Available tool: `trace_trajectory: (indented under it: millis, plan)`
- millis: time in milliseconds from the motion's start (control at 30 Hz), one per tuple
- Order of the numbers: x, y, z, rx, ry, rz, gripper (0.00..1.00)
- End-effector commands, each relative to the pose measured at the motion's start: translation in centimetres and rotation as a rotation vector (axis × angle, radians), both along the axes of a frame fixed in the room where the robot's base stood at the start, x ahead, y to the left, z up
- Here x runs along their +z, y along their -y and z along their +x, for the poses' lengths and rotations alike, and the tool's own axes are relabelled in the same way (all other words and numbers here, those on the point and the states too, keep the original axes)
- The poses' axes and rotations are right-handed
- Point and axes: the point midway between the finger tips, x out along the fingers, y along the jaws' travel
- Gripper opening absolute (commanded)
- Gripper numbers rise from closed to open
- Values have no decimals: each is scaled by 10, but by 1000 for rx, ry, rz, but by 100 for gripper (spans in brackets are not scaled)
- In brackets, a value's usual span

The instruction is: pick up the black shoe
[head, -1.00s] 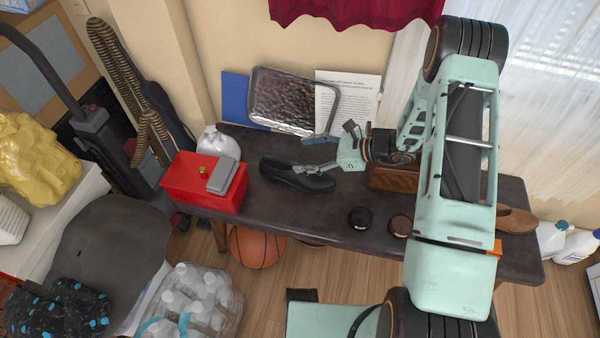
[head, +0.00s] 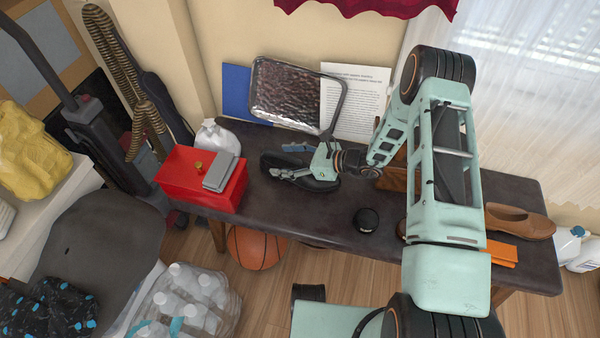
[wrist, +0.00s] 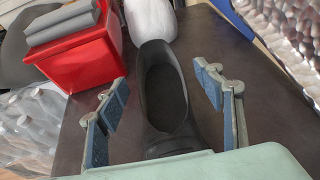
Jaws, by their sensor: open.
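The black shoe (head: 270,160) lies on the dark bench, left of its middle, partly hidden by my gripper in the head view. In the wrist view the shoe (wrist: 165,90) points away from my palm, its opening facing up and its near end hidden by my palm. My gripper (wrist: 160,92) is open, with one blue-padded finger on each side of the shoe. A gap shows between each finger and the shoe in that view. In the head view my gripper (head: 290,174) is over the shoe; I cannot tell whether it touches.
A red box (head: 195,185) with a grey item on top stands left of the shoe, a white bag (head: 217,138) behind it. A metal-framed tray (head: 290,95) leans against the wall. A black round tin (head: 366,220) and a brown shoe (head: 520,222) are to the right.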

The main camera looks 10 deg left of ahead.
Motion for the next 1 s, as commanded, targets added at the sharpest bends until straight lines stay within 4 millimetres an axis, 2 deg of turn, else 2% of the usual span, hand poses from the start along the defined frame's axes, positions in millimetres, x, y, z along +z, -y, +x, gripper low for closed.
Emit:
trace_trajectory:
  millis: [33,167,433,900,1000]
  plan:
    - [-6,-8,1,2,0,0,62]
    - [-10,-19,4,1,-1,-1,62]
    - [-9,-20,5,-1,0,-1,62]
    - [-9,-20,5,0,0,-1,10]
    - [-9,-20,6,-1,1,0,8]
